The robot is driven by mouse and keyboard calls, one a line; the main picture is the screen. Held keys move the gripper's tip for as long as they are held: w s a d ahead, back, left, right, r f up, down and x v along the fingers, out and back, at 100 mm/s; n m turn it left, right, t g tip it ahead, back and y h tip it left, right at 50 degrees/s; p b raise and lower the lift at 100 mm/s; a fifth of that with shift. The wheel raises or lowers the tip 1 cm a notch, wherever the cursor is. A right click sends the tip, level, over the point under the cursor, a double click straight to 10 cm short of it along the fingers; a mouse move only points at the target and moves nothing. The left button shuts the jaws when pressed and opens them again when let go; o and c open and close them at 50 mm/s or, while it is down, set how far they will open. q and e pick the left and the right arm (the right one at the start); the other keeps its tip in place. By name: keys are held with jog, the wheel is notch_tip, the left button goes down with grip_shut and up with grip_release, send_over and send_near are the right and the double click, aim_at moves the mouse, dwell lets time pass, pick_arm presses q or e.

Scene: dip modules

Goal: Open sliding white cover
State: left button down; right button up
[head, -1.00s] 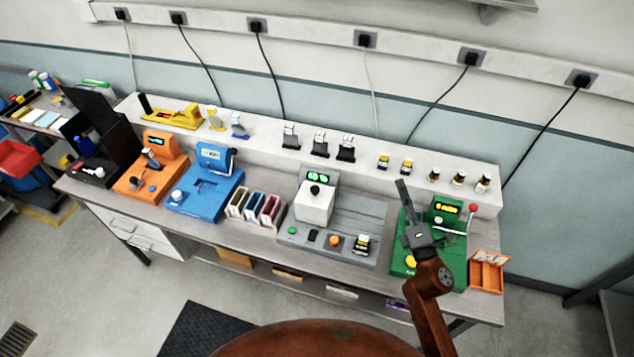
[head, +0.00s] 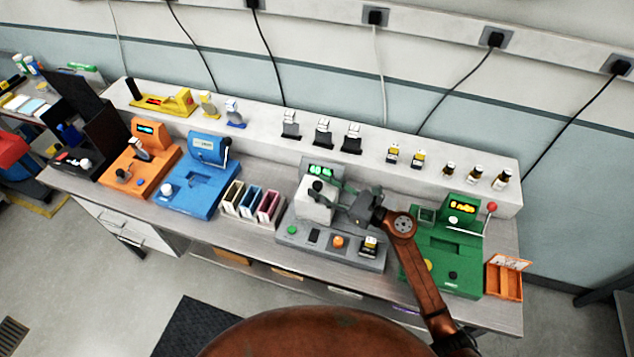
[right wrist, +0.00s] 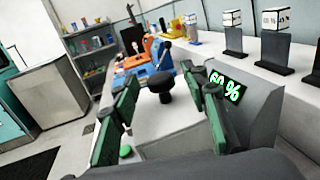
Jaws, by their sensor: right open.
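The white cover (head: 314,207) is a box with a black knob (head: 317,185) on top. It sits on the grey module (head: 358,254), in front of its green display. My right gripper (head: 328,186) is open and reaches in from the right, its fingers at the cover's upper right side near the knob. In the right wrist view the black knob (right wrist: 161,84) stands on the white cover (right wrist: 172,119), between the two green-padded fingers, with no clear contact. The cover appears closed over what lies beneath. My left gripper does not show.
A green module (head: 450,250) and an orange tray (head: 504,283) stand to the right. Slim coloured holders (head: 250,202), a blue module (head: 196,190) and an orange module (head: 141,170) stand to the left. Small items line the raised shelf (head: 270,140) behind.

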jog(key=shift+x, duration=0.85)
jog(key=shift+w+a, duration=0.1)
grip_shut()
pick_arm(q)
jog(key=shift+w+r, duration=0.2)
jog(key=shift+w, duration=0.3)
